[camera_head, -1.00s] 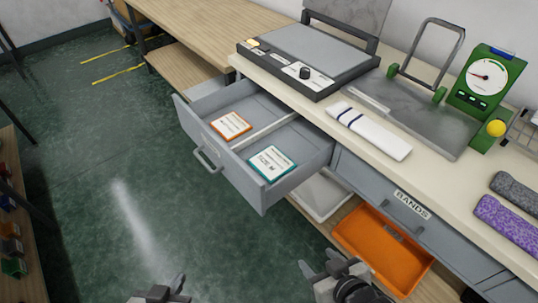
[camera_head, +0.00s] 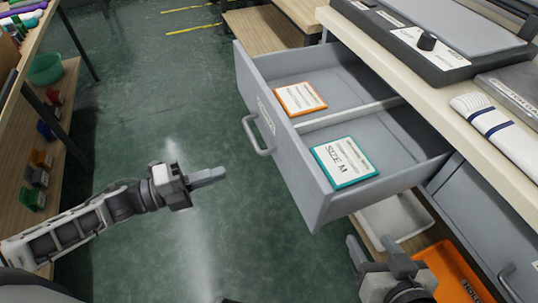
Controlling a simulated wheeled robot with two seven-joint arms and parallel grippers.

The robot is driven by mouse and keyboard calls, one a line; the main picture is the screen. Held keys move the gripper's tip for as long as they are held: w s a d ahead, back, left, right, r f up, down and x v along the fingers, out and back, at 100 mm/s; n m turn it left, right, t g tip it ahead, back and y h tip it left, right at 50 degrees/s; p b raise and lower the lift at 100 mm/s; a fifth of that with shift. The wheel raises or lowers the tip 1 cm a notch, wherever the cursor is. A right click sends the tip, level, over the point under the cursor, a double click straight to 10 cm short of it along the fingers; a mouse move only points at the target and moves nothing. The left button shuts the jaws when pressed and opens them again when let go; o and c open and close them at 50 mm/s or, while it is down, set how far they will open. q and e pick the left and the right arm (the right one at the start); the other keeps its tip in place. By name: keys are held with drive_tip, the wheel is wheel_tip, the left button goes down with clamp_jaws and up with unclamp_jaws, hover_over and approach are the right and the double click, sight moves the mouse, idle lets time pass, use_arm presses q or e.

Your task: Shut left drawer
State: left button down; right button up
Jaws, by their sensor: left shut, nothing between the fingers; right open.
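The left drawer (camera_head: 300,172) is grey and pulled far out from under the cream worktop. Its front has a bar handle (camera_head: 258,136) and a label that I cannot read. Inside, a divider separates an orange-edged card (camera_head: 300,98) from a teal-edged card (camera_head: 343,162) marked SIZE M. My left gripper (camera_head: 210,177) is shut and empty, to the left of the drawer front and apart from it. My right gripper (camera_head: 380,255) is open and empty, below and right of the drawer's near corner, at the bottom of the view.
A white tray (camera_head: 395,216) and an orange tray (camera_head: 447,270) sit on a shelf below the drawers. A second grey drawer (camera_head: 480,215) is closed at right. A striped white knit piece (camera_head: 500,130) lies on the worktop. Green floor (camera_head: 190,100) is clear left of the drawer.

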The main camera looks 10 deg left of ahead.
sight(281, 154)
use_arm(q)
drive_tip(key=x, duration=1.2)
